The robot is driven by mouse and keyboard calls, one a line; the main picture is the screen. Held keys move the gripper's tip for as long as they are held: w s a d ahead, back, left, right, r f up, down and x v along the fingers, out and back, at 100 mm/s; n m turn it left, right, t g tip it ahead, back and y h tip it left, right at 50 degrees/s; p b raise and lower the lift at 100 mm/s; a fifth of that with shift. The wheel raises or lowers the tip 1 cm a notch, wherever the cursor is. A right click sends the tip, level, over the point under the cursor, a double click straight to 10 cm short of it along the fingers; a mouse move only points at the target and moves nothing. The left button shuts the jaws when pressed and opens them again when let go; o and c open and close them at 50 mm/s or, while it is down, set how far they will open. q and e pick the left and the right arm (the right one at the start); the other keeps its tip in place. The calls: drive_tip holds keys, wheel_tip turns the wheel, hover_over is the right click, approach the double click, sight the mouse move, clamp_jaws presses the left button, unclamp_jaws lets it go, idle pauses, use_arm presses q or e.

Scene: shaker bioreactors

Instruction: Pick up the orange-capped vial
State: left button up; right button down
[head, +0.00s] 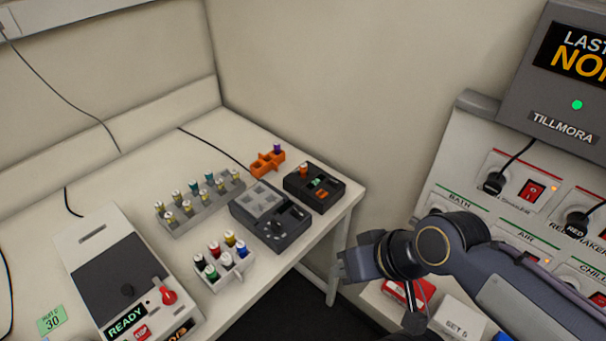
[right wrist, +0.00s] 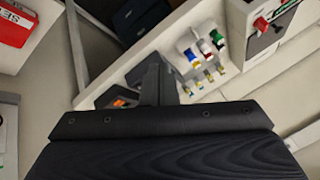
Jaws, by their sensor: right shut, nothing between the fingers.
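The orange-capped vial (head: 303,171) stands upright in the back left of a small dark box (head: 328,204) at the right end of the white table. My right gripper (head: 345,268) is in front of the table's right edge, to the right of the table and apart from the vial. Its fingers are shut and empty; they also show in the right wrist view (right wrist: 157,82). In that view a dark box with an orange patch (right wrist: 119,102) is partly hidden behind my gripper. I cannot make out the vial there. My left gripper is not in view.
An orange rack (head: 267,164) with a purple-capped vial stands behind the dark box. A grey and black device (head: 270,216), a grey rack (head: 203,206) and a white rack (head: 222,272) with several vials stand left. A switch panel (head: 470,150) is at right.

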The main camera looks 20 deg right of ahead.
drive_tip(key=c, duration=1.8)
unclamp_jaws()
drive_tip(key=shift+w+d+r, duration=0.1)
drive_tip(key=shift+w+r, duration=0.1)
drive_tip(key=shift+w, duration=0.05)
drive_tip(key=o, duration=0.6)
drive_tip(key=w+d+r+n, duration=0.1)
drive_tip(key=w, duration=0.1)
drive_tip(key=w+d+r+n, duration=0.1)
drive_tip(key=w+n, duration=0.1)
drive_tip(key=w, duration=0.1)
drive_tip(key=w+d+r+n+g+b, duration=0.1)
drive_tip(key=w+d+n, duration=0.1)
drive_tip(key=shift+w, duration=0.4)
drive_tip(key=shift+o, duration=0.2)
drive_tip(key=n+g+h+b, duration=0.3)
drive_tip(key=n+g+h, duration=0.15)
drive_tip(key=n, duration=1.65)
hover_over(303, 165)
drive_tip(key=shift+t, duration=0.35)
drive_tip(key=f, duration=0.8)
drive_tip(key=shift+s, duration=0.4)
drive_tip(key=shift+w+a+f+h, duration=0.15)
drive_tip(key=shift+w+f+h, duration=0.1)
drive_tip(key=shift+w+f, duration=0.1)
drive_tip(key=shift+f, duration=0.25)
drive_tip(key=shift+d+f+p, duration=0.2)
drive_tip(key=shift+f+p, duration=0.35)
drive_tip(key=shift+f, duration=2.95)
